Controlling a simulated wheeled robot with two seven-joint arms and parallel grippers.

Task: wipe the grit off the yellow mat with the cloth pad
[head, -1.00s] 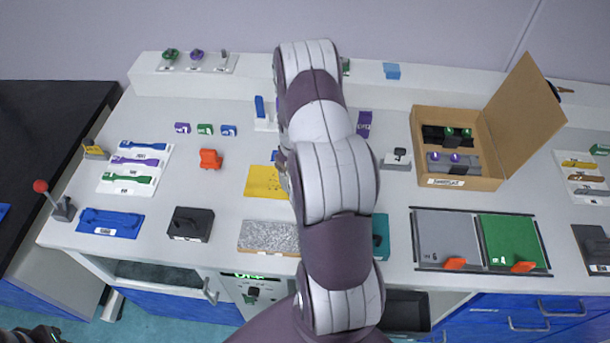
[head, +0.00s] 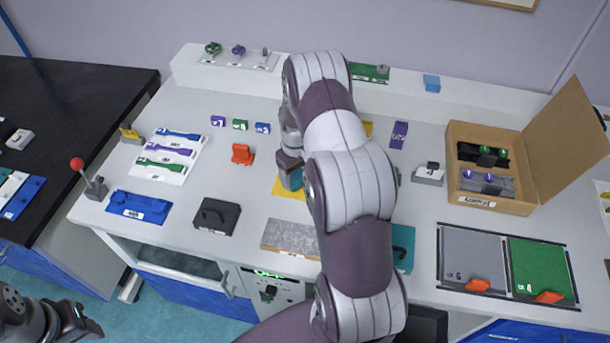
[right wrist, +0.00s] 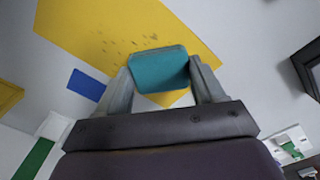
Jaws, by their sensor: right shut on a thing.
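The yellow mat (head: 283,188) lies on the worktop, partly hidden by my right arm in the head view. It fills the upper part of the right wrist view (right wrist: 180,25), with small dark grit specks (right wrist: 122,46) scattered across it. My right gripper (right wrist: 160,72) is shut on the teal cloth pad (right wrist: 158,68), holding it between both fingers over the mat beside the grit. In the head view the pad (head: 296,180) shows beside my forearm; whether it touches the mat, I cannot tell. My left gripper (head: 82,324) is at the lower left, away from the worktop; its jaws are unclear.
An orange block (head: 242,154) stands left of the mat, and a speckled grey slab (head: 290,238) lies in front of it. A black box (head: 216,217) is at the front left. An open cardboard box (head: 490,207) and grey and green panels (head: 541,268) are on the right.

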